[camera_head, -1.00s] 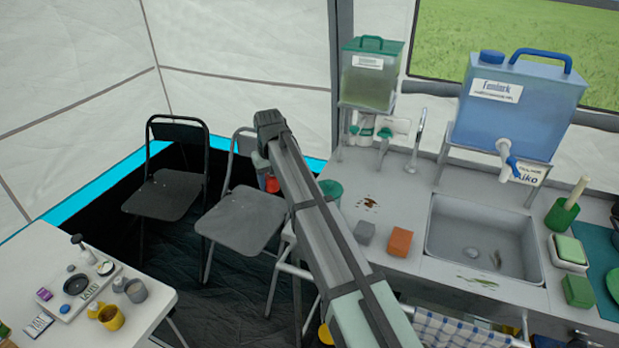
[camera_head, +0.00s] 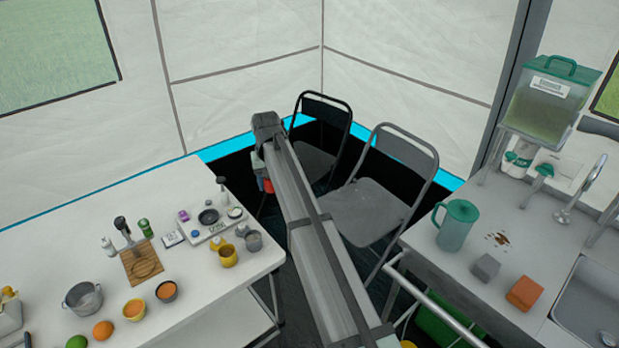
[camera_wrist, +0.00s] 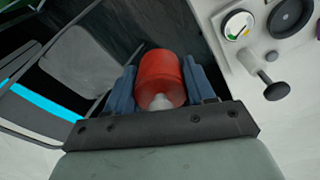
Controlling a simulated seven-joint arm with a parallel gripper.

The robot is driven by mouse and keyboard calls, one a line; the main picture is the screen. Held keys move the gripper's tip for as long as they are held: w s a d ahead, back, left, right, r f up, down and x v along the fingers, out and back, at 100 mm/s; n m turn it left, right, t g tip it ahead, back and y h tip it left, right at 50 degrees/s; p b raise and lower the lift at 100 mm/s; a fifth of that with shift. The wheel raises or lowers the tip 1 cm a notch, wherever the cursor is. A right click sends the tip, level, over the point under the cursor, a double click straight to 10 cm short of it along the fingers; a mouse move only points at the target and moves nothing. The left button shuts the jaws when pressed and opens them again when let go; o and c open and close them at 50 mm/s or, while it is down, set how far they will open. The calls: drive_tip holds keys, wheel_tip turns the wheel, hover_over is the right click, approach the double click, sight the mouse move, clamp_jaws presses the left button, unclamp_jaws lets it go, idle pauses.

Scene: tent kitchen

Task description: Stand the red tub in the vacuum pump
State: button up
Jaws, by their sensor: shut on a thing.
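The red tub (camera_wrist: 160,75) is between the two blue fingers of my gripper (camera_wrist: 162,88) in the wrist view, and the gripper is shut on it. In the head view the tub (camera_head: 268,186) shows small beneath the end of my arm, just off the far right edge of the white table. What looks like the vacuum pump (camera_head: 225,223) is a pale plate on that table with a dark round recess, a gauge and a black knob. It shows at the upper right of the wrist view (camera_wrist: 254,58). The tub is apart from it, to its right in the head view.
Yellow mugs (camera_head: 228,257), a grey mug (camera_head: 253,241) and a card (camera_head: 173,239) crowd the pump on the white table (camera_head: 205,310). A wooden board (camera_head: 141,262) lies farther left. Two folding chairs (camera_head: 379,215) stand beyond my arm. The sink counter (camera_head: 446,273) is at right.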

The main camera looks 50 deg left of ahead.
drive_tip(key=shift+n, duration=0.9)
drive_tip(key=s+a, duration=0.3)
drive_tip(key=s, duration=0.3)
drive_tip(key=s+a+f, duration=0.1)
drive_tip(key=s+a, duration=0.1)
drive_tip(key=s, duration=0.4)
drive_tip(key=s+a, duration=0.3)
drive_tip(key=s, duration=0.3)
drive_tip(key=shift+s+a+f, duration=0.3)
drive_tip(key=shift+s, duration=0.05)
drive_tip(key=shift+f, duration=2.7)
drive_tip(key=shift+d, duration=0.1)
drive_tip(key=shift+r, duration=0.1)
drive_tip(key=shift+r, duration=0.3)
drive_tip(key=shift+r, duration=0.4)
drive_tip(key=shift+f, duration=0.85)
